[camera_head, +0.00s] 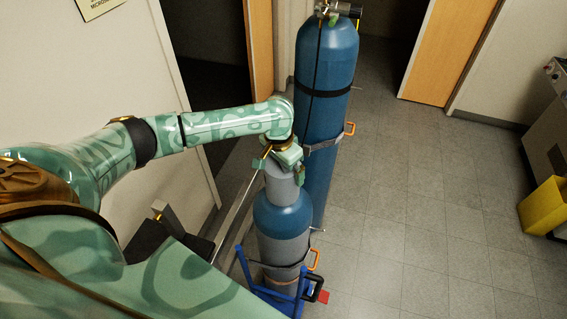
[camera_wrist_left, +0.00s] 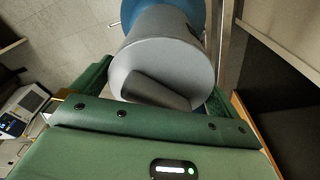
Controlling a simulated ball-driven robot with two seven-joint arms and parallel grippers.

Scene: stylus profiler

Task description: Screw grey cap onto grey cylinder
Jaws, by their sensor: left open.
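The grey cylinder (camera_head: 283,248) stands upright, with a blue shoulder and a grey lower body. The grey cap (camera_head: 284,186) sits upright on top of its shoulder; I cannot tell how far it is threaded. My left gripper (camera_head: 282,163) is at the cap's top, pointing down. The gripper partly hides the cap's top edge. My right gripper is not in view.
A taller blue cylinder (camera_head: 328,70) with straps stands right behind the grey one. A blue cart frame (camera_head: 245,266) holds the grey cylinder's base. A yellow bin (camera_head: 543,207) stands far right. The tiled floor (camera_head: 410,200) to the right is clear. A wall and doorway lie left.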

